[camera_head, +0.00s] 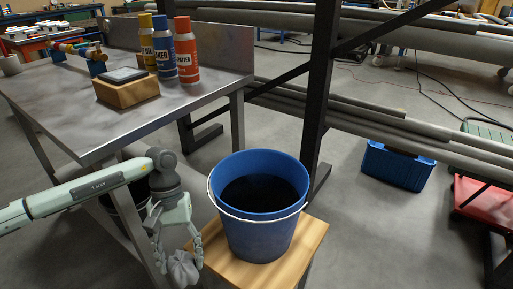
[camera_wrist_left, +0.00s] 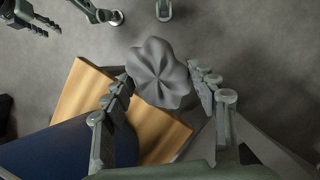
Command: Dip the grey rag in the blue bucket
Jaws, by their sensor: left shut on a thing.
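The grey rag (camera_head: 183,268) is a crumpled bundle held in my left gripper (camera_head: 176,248), low and to the left of the bucket. In the left wrist view the rag (camera_wrist_left: 160,74) sits between the two fingers of the left gripper (camera_wrist_left: 162,84), above the floor and the edge of the wooden stand. The blue bucket (camera_head: 258,228) stands upright on the wooden stand, with a white handle around its rim and a dark inside. The bucket (camera_wrist_left: 60,152) also shows at the lower left of the wrist view. The rag is outside the bucket.
The wooden stand (camera_head: 310,236) supports the bucket. A metal table (camera_head: 60,105) at the left holds spray cans (camera_head: 186,50) and a wooden block (camera_head: 128,92). A black rack post (camera_head: 318,90) rises behind the bucket. A blue crate (camera_head: 398,168) stands on the floor at right.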

